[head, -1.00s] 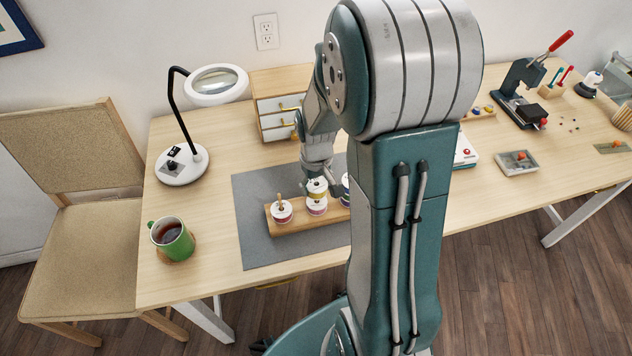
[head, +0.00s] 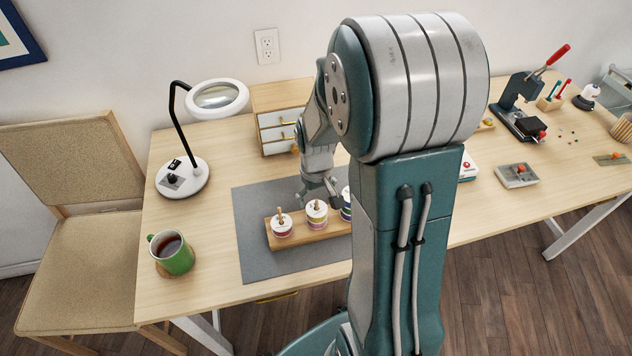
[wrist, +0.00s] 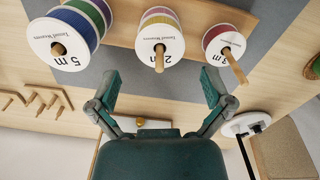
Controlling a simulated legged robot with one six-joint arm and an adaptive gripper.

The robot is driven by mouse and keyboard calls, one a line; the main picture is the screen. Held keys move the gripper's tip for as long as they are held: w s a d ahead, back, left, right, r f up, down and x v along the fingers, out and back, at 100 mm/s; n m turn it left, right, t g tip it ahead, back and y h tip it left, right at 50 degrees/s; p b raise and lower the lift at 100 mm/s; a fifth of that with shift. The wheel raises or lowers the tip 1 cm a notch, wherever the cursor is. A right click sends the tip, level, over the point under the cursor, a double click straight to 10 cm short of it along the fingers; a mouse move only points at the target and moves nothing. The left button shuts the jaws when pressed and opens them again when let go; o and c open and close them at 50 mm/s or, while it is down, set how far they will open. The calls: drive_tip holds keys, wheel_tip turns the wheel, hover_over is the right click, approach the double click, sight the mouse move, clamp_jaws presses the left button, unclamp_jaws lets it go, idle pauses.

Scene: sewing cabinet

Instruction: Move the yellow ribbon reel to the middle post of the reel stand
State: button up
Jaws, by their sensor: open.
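The yellow ribbon reel (head: 316,212) sits around the middle post of the wooden reel stand (head: 309,237), on top of a pink reel. In the wrist view the yellow reel (wrist: 159,20) shows its white "2 m" face with the post through its hole. A magenta reel (head: 282,226) is on the left post in the head view. Blue, green and purple reels (wrist: 85,17) are stacked on the other end post, mostly hidden by my arm in the head view. My gripper (wrist: 162,85) is open and empty, its fingers spread and apart from the yellow reel.
The stand lies on a grey mat (head: 258,255). A magnifier lamp (head: 184,177), a green mug (head: 174,254) and a small drawer cabinet (head: 280,125) stand around it. In the wrist view, a rack with wooden pegs (wrist: 40,102) is at left.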

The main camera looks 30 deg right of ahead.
wheel_tip(320, 180, up, 11)
drive_tip(key=shift+f, duration=0.15)
idle(0.6)
